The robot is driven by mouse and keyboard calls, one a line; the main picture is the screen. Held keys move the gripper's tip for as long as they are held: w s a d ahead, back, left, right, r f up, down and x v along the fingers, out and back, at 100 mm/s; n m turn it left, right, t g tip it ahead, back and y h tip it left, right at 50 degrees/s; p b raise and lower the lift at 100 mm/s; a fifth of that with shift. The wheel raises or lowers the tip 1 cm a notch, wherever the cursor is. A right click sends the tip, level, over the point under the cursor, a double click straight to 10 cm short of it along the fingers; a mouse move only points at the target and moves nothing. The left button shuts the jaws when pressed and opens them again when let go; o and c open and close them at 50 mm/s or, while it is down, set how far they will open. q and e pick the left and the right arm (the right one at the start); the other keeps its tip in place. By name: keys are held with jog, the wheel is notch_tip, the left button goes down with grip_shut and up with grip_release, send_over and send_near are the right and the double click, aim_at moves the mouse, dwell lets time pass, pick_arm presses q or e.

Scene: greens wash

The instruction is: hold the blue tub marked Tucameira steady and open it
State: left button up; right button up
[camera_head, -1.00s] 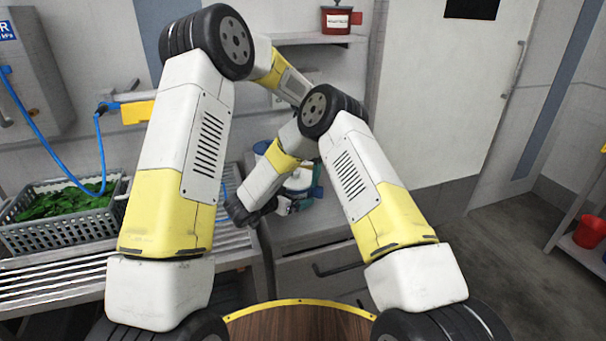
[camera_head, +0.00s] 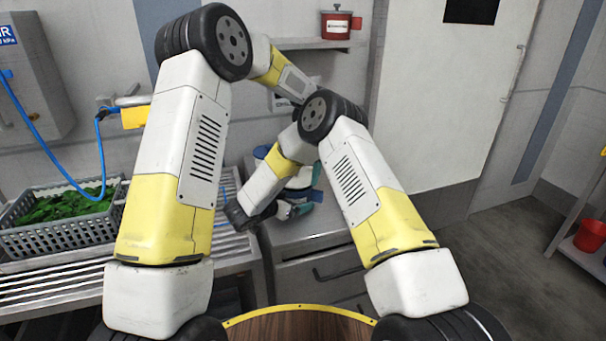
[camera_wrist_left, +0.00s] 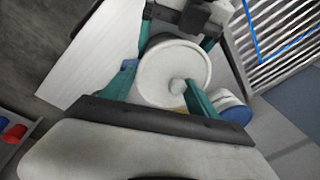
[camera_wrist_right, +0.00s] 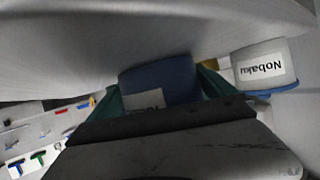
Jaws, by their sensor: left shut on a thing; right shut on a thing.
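In the right wrist view, the blue tub (camera_wrist_right: 165,82) with a white label is between the teal fingers of my right gripper (camera_wrist_right: 160,88), which is shut on its body. The label's name is mostly hidden. The right gripper's fingers show beyond the lid. In the head view my arms hide much of the tub.
A white tub marked Nobaku (camera_wrist_right: 264,68) stands close beside the held tub. A grey crate of greens (camera_head: 65,225) sits on the slatted rack at left. A red pot (camera_head: 336,24) stands on the wall shelf. The counter's front right (camera_head: 320,235) looks clear.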

aim_at(303, 178)
pick_arm(q)
jog(key=shift+r, duration=2.05)
pick_arm(e)
jog(key=o, duration=1.7)
